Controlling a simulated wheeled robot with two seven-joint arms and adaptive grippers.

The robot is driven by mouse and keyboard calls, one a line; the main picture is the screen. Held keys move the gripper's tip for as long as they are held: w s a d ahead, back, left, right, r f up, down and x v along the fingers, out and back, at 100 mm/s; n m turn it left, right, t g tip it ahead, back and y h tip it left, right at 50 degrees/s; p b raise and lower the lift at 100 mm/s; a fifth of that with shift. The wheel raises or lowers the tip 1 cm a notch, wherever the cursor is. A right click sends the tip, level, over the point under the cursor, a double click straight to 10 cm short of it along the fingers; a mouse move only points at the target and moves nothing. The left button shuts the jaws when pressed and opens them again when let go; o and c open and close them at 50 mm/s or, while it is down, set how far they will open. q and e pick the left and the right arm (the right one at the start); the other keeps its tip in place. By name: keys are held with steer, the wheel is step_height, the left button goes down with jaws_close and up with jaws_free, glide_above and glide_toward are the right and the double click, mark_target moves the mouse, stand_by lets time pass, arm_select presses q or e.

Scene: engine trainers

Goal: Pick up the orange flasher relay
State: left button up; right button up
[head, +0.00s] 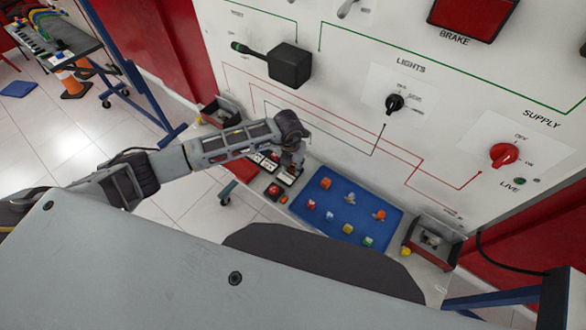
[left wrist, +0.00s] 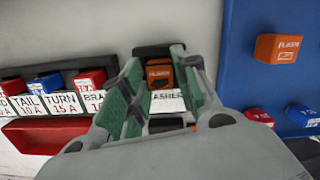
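An orange flasher relay (left wrist: 160,75) stands in a dark socket above a white label in the left wrist view. My left gripper (left wrist: 160,85) has its green-padded fingers on either side of this relay; I cannot tell whether the pads touch it. In the head view my left gripper (head: 291,170) points down at the shelf left of the blue mat, hiding the relay. A second orange block, also marked as a flasher, lies on the mat (left wrist: 279,47) and shows in the head view (head: 325,183). My right gripper is not in view.
The blue mat (head: 308,229) holds several small coloured parts. Left of the gripper is a row of labelled blue and red fuses (left wrist: 45,84). The upright white panel (head: 340,75) rises close behind the shelf. A small open bin (head: 432,243) stands right of the mat.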

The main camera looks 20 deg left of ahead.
mark_target(293, 166)
arm_select(q)
steer(key=c, duration=0.4)
steer(key=shift+o, duration=0.2)
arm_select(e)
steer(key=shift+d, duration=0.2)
arm_select(q)
steer(key=shift+r, duration=0.1)
step_height(293, 166, up, 10)
steer(key=b, duration=0.1)
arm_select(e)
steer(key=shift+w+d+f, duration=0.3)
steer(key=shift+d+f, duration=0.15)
arm_select(q)
steer(key=shift+r, duration=0.1)
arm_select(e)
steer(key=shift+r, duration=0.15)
